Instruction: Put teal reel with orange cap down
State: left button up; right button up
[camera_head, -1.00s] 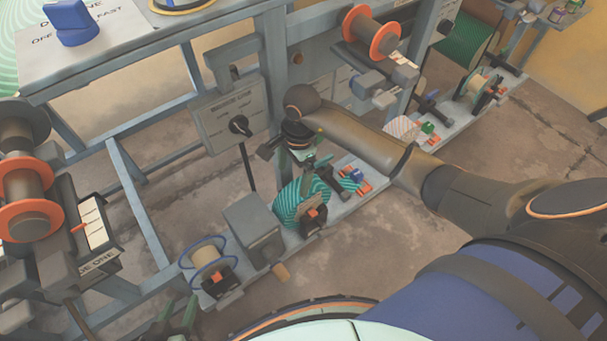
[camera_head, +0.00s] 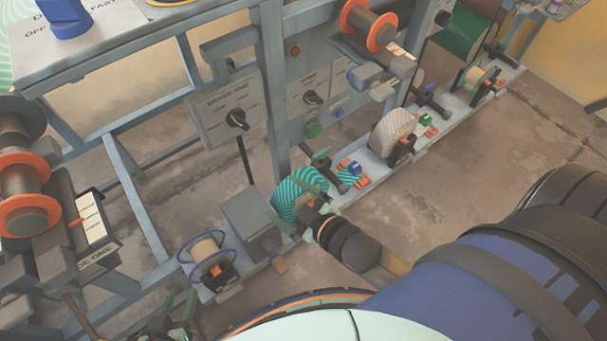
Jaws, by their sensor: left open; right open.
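A teal striped reel (camera_head: 292,194) sits low on the grey lower rail, beside a grey box. Its orange-marked front is hidden by my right gripper. My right gripper (camera_head: 297,206) is open at the front of this reel, with its fingers on either side of the near face. I cannot tell whether they touch it. My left gripper (camera_head: 172,322) is open and empty at the bottom left edge, partly cut off, away from the reel.
A blue-rimmed reel (camera_head: 207,258) stands left of the grey box (camera_head: 250,222). A pale reel (camera_head: 393,135) and a green reel (camera_head: 462,35) stand further right along the rail (camera_head: 372,182). Orange-flanged reels (camera_head: 25,190) hang at the left. Bare floor lies in front.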

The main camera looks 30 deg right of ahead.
jog(key=s+f+m+g, duration=0.4)
jog(key=s+f, duration=0.1)
jog(key=s, duration=0.2)
jog(key=shift+s+f+m, duration=0.2)
jog(key=shift+f+m, duration=0.15)
jog(key=shift+m, duration=0.05)
pick_arm(q)
jog(key=shift+r, duration=0.1)
pick_arm(e)
jog(key=shift+r, duration=0.1)
pick_arm(q)
notch_tip(320, 180, up, 14)
jog(key=s+a+p, duration=0.1)
jog(key=a+p, duration=0.1)
jog(key=p, duration=1.7)
jog(key=shift+a+n+y, duration=0.3)
jog(key=shift+a+y, duration=0.05)
jog(key=shift+y, duration=0.05)
pick_arm(e)
notch_tip(320, 180, up, 14)
jog(key=s+d, duration=0.1)
jog(key=d, duration=0.1)
jog(key=shift+d+m+h, duration=0.25)
jog(key=shift+m+h, duration=0.05)
jog(key=shift+h, duration=0.1)
